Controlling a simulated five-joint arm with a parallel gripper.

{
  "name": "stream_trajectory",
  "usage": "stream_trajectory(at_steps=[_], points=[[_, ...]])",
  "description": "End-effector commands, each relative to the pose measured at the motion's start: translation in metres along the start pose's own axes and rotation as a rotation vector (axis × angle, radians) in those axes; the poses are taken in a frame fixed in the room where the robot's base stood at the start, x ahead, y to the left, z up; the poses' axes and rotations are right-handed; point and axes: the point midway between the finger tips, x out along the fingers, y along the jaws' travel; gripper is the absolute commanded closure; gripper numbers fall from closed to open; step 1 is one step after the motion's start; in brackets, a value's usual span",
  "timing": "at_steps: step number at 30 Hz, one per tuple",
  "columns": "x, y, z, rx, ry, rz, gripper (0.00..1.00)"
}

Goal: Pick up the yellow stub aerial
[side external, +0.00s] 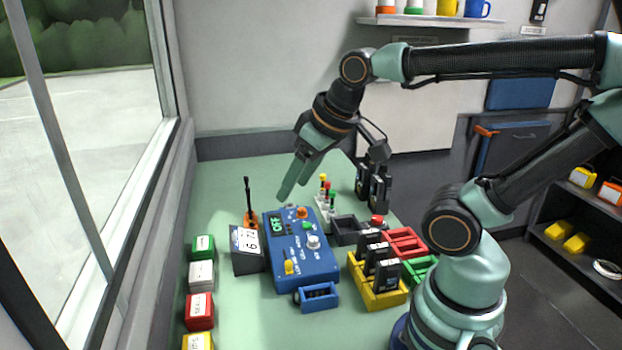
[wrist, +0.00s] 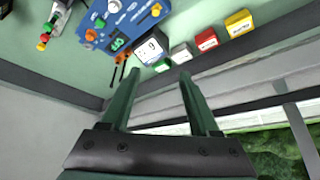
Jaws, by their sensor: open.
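Small stub aerials with coloured tops stand in a pale rack (side external: 322,205) near the back of the green bench. The yellow stub aerial (side external: 322,177) is at the rack's far end, beside a red one (side external: 327,185) and a green one (side external: 332,194). In the wrist view the yellow top (wrist: 41,47) is at the upper left, outside the line of the fingers. My gripper (side external: 289,190) is open and empty, above the bench and to the left of the rack in the side view. Its two fingers (wrist: 160,82) are spread apart in the wrist view.
A blue radio unit (side external: 318,264) stands in front of the rack, with a black aerial (side external: 248,200) on an orange base to its left. A yellow charger tray (side external: 377,296) and coloured boxes (side external: 200,310) flank the radio.

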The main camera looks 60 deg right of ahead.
Motion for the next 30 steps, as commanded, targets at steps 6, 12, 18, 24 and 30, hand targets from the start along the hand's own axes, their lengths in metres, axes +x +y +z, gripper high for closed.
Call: stream_trajectory(at_steps=[6, 12, 18, 24, 30], points=[[-0.002, 0.025, -0.036, 0.163, -0.056, 0.039, 0.38], [0.006, 0.070, -0.082, 0.404, -0.127, 0.095, 0.38], [0.027, 0.124, -0.117, 0.646, -0.190, 0.153, 0.38], [0.059, 0.188, -0.135, 0.890, -0.250, 0.214, 0.38], [0.097, 0.256, -0.132, 1.135, -0.304, 0.277, 0.38]])
